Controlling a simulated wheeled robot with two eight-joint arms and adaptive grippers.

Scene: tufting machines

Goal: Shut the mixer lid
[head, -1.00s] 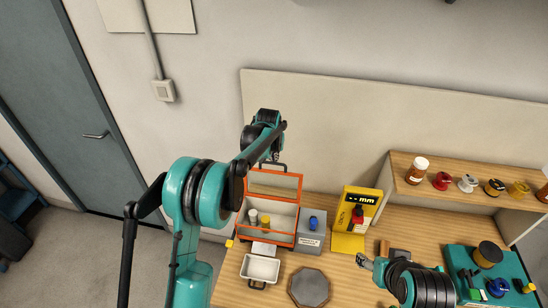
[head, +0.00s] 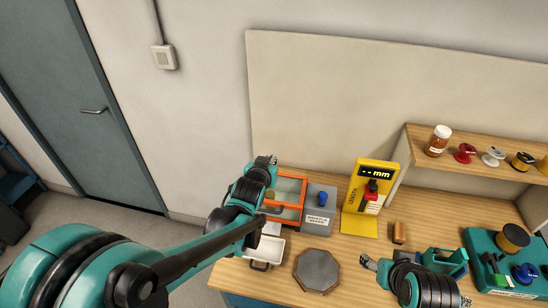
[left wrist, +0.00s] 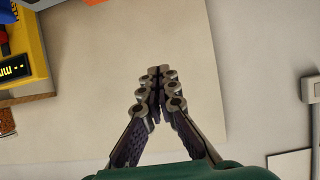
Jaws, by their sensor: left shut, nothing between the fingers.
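The mixer (head: 301,212) is the orange-framed box on the bench, left of a grey box. My left gripper (head: 271,159) is shut and empty, above the mixer's back left corner and in front of the wall. Its closed fingertips also show in the left wrist view (left wrist: 158,75). My right gripper (head: 367,262) is low over the bench at the right, well away from the mixer; its opening is too small to judge.
A grey box (head: 319,212) with a blue knob stands close at the mixer's right, then a yellow gauge (head: 361,222). A white tray (head: 265,262) and a dark octagonal plate (head: 316,271) lie in front. A shelf (head: 475,169) holds jars and spools.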

